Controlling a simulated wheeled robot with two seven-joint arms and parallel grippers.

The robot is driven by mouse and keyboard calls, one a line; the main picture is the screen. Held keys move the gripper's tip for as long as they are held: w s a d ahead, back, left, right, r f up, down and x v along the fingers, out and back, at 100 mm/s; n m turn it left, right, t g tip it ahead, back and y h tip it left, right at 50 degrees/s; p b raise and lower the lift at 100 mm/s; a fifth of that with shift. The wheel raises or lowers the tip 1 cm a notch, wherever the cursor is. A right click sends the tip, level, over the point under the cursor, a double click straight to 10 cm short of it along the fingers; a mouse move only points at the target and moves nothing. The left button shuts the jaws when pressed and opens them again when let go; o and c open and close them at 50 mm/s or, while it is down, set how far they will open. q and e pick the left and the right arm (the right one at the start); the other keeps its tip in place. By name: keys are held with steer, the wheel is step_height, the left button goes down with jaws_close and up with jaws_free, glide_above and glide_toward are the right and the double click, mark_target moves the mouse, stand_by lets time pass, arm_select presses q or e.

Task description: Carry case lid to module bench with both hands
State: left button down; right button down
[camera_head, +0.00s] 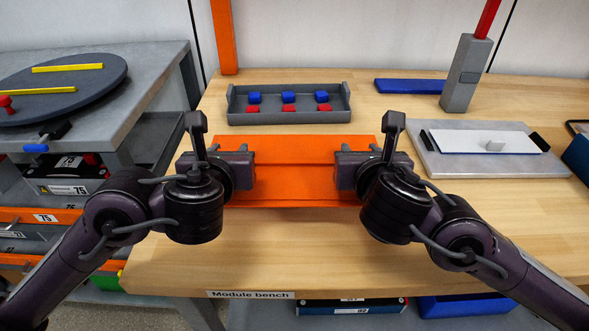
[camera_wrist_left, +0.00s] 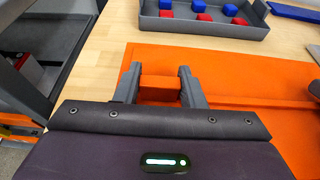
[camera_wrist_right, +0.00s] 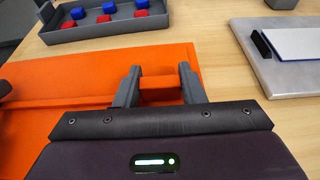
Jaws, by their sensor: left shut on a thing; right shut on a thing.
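The orange case lid (camera_head: 290,183) is over the wooden module bench (camera_head: 180,262), near its middle; I cannot tell whether it rests on the top or hangs just above it. My left gripper (camera_head: 222,157) is shut on the lid's left handle block, which shows orange between the fingers in the left wrist view (camera_wrist_left: 160,88). My right gripper (camera_head: 362,157) is shut on the right handle block, seen between the fingers in the right wrist view (camera_wrist_right: 161,88). The lid looks level. My grippers hide parts of its two ends.
A grey tray (camera_head: 289,117) with red and blue pieces stands just behind the lid. A grey plate with a white panel (camera_head: 480,140) lies to the right. A grey post (camera_head: 466,75) and a blue bar (camera_head: 410,86) are at the back. A grey table with a dark disc (camera_head: 60,80) is left.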

arm_select(q)
steer(key=shift+f, duration=0.1)
arm_select(e)
steer(key=shift+f, duration=0.1)
